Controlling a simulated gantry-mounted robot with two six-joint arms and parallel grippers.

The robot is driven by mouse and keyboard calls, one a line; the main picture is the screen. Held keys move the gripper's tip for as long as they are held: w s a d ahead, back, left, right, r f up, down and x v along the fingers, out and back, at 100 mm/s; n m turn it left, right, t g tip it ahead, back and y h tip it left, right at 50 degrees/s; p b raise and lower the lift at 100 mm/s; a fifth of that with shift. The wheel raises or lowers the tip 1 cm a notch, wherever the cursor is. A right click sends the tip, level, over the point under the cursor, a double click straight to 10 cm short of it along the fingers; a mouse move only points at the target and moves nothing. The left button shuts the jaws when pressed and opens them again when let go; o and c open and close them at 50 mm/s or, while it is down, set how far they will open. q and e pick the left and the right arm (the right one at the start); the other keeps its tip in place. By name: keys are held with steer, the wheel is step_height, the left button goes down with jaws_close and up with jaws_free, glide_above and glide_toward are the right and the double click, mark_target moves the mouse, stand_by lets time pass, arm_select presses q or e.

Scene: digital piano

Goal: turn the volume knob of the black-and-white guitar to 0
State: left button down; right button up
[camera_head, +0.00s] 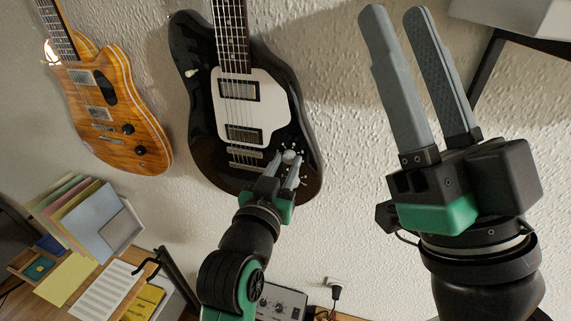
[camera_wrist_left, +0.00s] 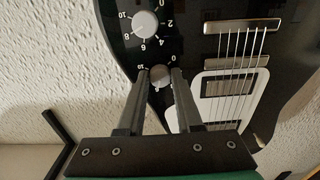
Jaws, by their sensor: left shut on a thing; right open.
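The black-and-white guitar (camera_head: 188,125) hangs on the wall, with a glossy black body and a white pickguard (camera_head: 258,92). My left gripper (camera_head: 283,160) reaches up to the lower right of its body. In the left wrist view the fingers (camera_wrist_left: 161,78) are shut on a small grey knob (camera_wrist_left: 160,72), one on each side. White numbers ring this knob; its pointer is not legible. A second numbered knob (camera_wrist_left: 146,25) lies above it, apart from the fingers. I cannot read which knob is for volume. My right gripper (camera_head: 420,75) is open and empty, right of the guitar.
An orange guitar (camera_head: 120,120) hangs at the left. Below it, a desk holds folders (camera_head: 90,215), papers (camera_head: 105,290) and a small box. Bare wall lies between the guitar and my right gripper.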

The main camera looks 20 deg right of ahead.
arm_select(q)
steer(key=shift+n, duration=0.4)
steer(key=n, duration=1)
steer(key=shift+n, duration=0.3)
steer(key=n, duration=0.3)
steer(key=shift+n, duration=0.4)
steer(key=n, duration=1)
steer(key=shift+n, duration=2.5)
